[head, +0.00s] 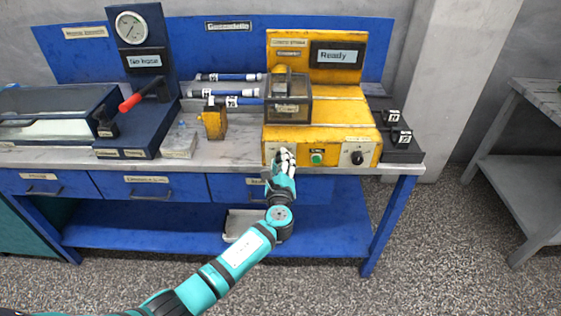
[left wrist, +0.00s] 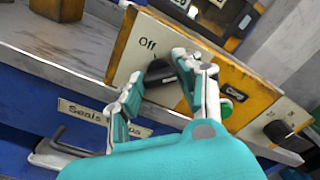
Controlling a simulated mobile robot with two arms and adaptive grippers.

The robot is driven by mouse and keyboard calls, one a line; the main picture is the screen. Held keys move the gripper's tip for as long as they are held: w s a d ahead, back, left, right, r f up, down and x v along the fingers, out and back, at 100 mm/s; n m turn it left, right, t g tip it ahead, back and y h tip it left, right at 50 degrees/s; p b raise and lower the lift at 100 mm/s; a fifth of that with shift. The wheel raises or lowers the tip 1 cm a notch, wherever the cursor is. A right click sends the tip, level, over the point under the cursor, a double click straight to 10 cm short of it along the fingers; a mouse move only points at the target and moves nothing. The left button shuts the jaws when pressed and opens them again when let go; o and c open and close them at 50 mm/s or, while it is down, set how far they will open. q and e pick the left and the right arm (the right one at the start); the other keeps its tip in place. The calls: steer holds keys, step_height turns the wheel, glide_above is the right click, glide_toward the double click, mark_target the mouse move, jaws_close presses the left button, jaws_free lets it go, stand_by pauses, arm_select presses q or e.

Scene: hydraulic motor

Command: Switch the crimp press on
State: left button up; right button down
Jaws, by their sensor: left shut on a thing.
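The yellow crimp press (head: 345,110) stands on the right part of the bench, and its display reads "Ready". In the left wrist view a black switch knob (left wrist: 159,73) sits on its pale front panel beside the printed word "Off". My left gripper (head: 285,156) is at the left end of this panel. In the left wrist view its fingers (left wrist: 165,85) are on either side of the knob, shut on it. The fingers hide part of the panel and of the green button (head: 317,157). My right gripper is out of view.
A second black knob (head: 357,157) is at the panel's right end. A drawer handle (left wrist: 75,140) is below the panel.

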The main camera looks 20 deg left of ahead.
arm_select(q)
steer(key=o, duration=1.1)
steer(key=shift+f, duration=0.1)
steer(key=shift+o, duration=0.2)
steer(key=v, duration=1.2)
steer(key=s+a+f+n+g+h, duration=0.1)
steer(key=s+f+n+g, duration=0.3)
steer(key=f, duration=0.8)
steer(key=s+a+f+n+g+h, duration=0.1)
steer(key=s+a+f+g, duration=0.15)
steer(key=s+f, duration=0.65)
steer(key=s+a+f+n+g+h, duration=0.1)
steer(key=s+f+n+g, duration=0.2)
steer(key=f, duration=1.1)
steer(key=s+f+n+g, duration=0.2)
steer(key=s+f+n, duration=0.2)
steer(key=s, duration=0.7)
steer(key=s+a+f+n+g+h, duration=0.1)
steer(key=s+f+n, duration=0.4)
steer(key=s, duration=0.6)
steer(key=s+a+f+n+g+h, duration=0.1)
steer(key=s+f+n+g, duration=0.3)
steer(key=s, duration=0.7)
step_height(320, 180, down, 2)
steer(key=shift+s+a+f+n, duration=0.1)
steer(key=shift+s+a+n, duration=0.05)
steer(key=shift+s+n, duration=0.15)
